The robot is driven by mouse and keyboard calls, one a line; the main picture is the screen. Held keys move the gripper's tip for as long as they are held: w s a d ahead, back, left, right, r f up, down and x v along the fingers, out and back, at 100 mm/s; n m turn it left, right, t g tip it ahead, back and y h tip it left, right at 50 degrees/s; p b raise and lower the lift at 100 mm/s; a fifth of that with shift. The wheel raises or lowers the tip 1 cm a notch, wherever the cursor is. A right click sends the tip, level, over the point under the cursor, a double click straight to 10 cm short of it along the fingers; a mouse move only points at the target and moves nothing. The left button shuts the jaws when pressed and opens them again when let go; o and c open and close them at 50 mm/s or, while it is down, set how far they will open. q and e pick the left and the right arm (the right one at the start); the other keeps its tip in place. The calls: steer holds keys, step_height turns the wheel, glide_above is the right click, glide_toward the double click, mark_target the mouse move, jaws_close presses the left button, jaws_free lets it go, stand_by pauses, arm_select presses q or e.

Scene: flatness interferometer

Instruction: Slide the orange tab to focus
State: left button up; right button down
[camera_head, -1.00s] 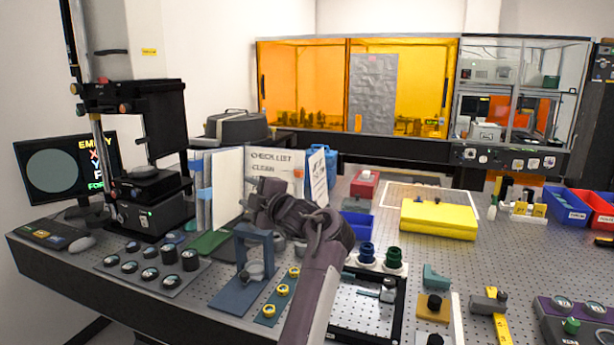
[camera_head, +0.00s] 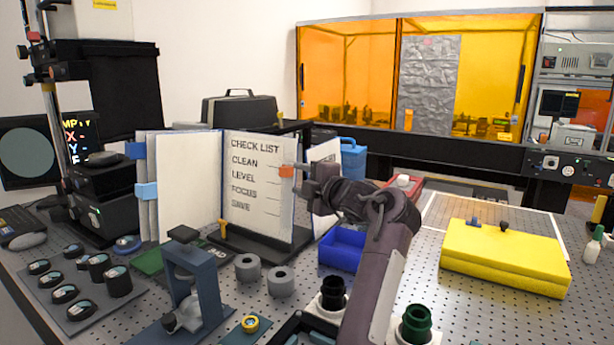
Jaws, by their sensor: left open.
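The orange tab (camera_head: 287,171) sits at the right edge of the open checklist page (camera_head: 258,205), in the upper part, around the CLEAN and LEVEL lines. The FOCUS line is lower on the page, with SAVE below it. My left gripper (camera_head: 299,180) is open, with its fingertips right beside the tab on its right side. I cannot tell whether they touch the tab or straddle it. The arm covers part of the bench behind and below. My right gripper is not in view.
The checklist stands on a black base (camera_head: 262,244). A blue-grey post fixture (camera_head: 193,275) and grey rings (camera_head: 281,281) stand in front of it. A blue bin (camera_head: 343,249) and a yellow case (camera_head: 505,257) lie to the right. A blue container (camera_head: 352,158) is behind.

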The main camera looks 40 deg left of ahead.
mark_target(287, 173)
arm_select(q)
steer(key=shift+w+a, duration=0.45)
steer(key=shift+w, duration=0.05)
steer(key=p+x, duration=0.1)
steer(key=x, duration=0.2)
steer(key=p+x, duration=0.1)
steer(key=x, duration=0.2)
steer(key=shift+s+a+r, duration=0.1)
steer(key=shift+s, duration=0.1)
steer(key=shift+w+a, duration=0.15)
steer(key=shift+a, duration=0.15)
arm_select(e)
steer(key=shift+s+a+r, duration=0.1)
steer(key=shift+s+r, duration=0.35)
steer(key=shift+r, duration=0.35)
arm_select(q)
steer(key=shift+c, duration=0.4)
jaws_close()
